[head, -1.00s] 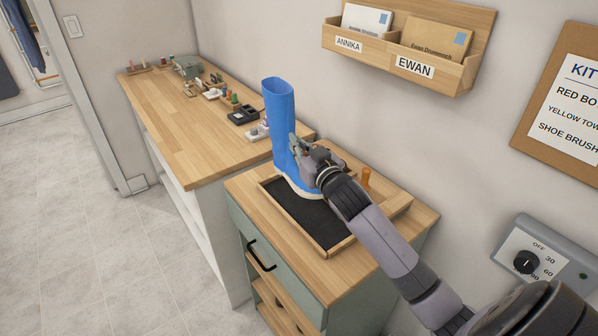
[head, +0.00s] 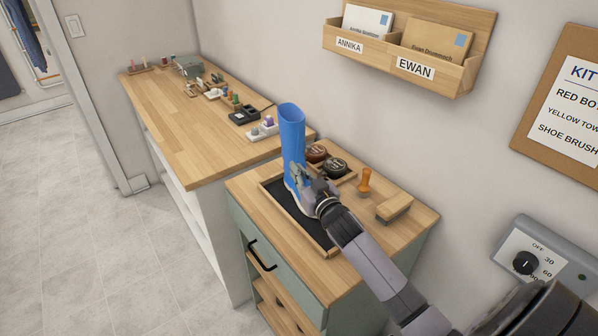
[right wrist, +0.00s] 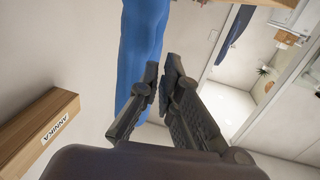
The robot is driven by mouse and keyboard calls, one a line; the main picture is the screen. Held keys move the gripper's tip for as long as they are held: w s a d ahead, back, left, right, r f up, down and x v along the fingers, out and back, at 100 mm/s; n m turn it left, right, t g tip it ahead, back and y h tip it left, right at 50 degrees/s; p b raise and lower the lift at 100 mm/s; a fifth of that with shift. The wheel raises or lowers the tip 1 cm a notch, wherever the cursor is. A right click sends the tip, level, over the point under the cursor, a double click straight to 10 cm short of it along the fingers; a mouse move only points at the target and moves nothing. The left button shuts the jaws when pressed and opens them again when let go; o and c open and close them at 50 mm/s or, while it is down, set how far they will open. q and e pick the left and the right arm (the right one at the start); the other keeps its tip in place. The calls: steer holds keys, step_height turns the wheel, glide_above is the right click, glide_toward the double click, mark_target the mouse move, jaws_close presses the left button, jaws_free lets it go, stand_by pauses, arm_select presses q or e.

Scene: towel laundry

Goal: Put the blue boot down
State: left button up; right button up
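The blue boot (head: 292,130) is upright over the tray with the dark mat (head: 318,234) on the small cabinet. Its sole is at or very near the mat; the arm partly hides the foot, so I cannot tell whether it touches. My right gripper (head: 302,176) is at the lower shaft, its fingers closed in on the boot. In the right wrist view the two fingers (right wrist: 160,78) are close together against the blue shaft (right wrist: 141,40). My left gripper is not in view.
Two round tins (head: 335,168), an orange-handled tool (head: 365,184) and a wooden brush (head: 394,208) are right of the boot. A long wooden counter (head: 190,135) with small items stands to the left. A letter rack (head: 400,55) hangs on the wall above.

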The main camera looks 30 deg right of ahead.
steer(key=o, duration=0.9)
steer(key=shift+r, duration=0.1)
steer(key=shift+s, duration=0.1)
